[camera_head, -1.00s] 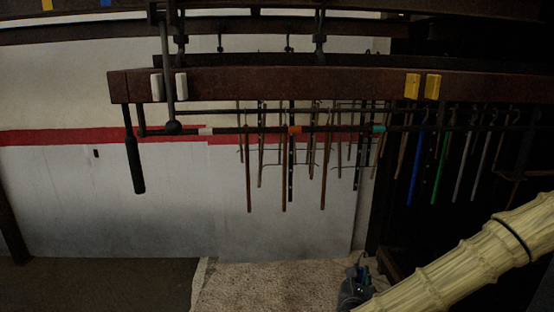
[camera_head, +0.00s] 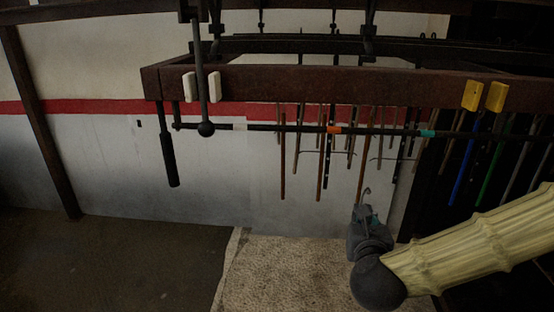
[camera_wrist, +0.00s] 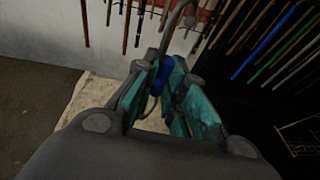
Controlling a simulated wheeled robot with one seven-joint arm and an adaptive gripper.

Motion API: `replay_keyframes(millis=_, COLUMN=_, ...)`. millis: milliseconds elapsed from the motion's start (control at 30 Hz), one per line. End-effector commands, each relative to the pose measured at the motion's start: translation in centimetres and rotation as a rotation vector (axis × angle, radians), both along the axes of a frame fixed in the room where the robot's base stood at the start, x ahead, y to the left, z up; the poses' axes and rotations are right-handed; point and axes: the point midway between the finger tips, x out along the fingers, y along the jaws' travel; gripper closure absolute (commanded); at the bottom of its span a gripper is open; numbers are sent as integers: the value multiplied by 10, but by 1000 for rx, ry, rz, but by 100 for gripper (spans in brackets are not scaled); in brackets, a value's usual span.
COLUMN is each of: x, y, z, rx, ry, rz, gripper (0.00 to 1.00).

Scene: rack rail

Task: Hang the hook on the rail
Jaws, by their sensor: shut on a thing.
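The rail (camera_head: 270,127) is a thin dark horizontal bar below a brown beam, with white, orange and teal bands along it. My gripper (camera_head: 366,213) is below the rail, under the stretch between the orange and teal bands. It is shut on the hook (camera_head: 366,193), whose thin grey curved top points up, apart from the rail in the picture. In the wrist view the teal finger pads of my gripper (camera_wrist: 172,84) close around the blue lower part of the hook (camera_wrist: 160,76). The hook's grey stem rises toward the top edge there.
The brown beam (camera_head: 330,86) runs above the rail, with white blocks (camera_head: 202,87) and yellow blocks (camera_head: 484,95). Several thin rods hang behind the rail. A dark vertical handle (camera_head: 169,160) hangs at the left. A pale mat (camera_head: 270,270) lies on the floor.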

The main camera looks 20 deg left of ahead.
Motion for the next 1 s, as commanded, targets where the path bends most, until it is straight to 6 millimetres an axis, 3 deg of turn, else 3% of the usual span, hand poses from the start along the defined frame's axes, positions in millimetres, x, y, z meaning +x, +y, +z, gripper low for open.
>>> replay_keyframes(millis=33, x=-8, y=16, z=22, rx=1, ry=-5, rz=42, gripper=100)
replay_keyframes(millis=200, x=-39, y=66, z=70, rx=2, ry=-15, rz=182, gripper=100)
replay_keyframes(millis=500, x=-101, y=138, z=133, rx=9, ry=-26, rz=405, gripper=100)
replay_keyframes(millis=733, x=-124, y=159, z=149, rx=14, ry=-29, rz=478, gripper=100)
replay_keyframes(millis=1000, x=-117, y=162, z=150, rx=15, ry=-29, rz=483, gripper=100)
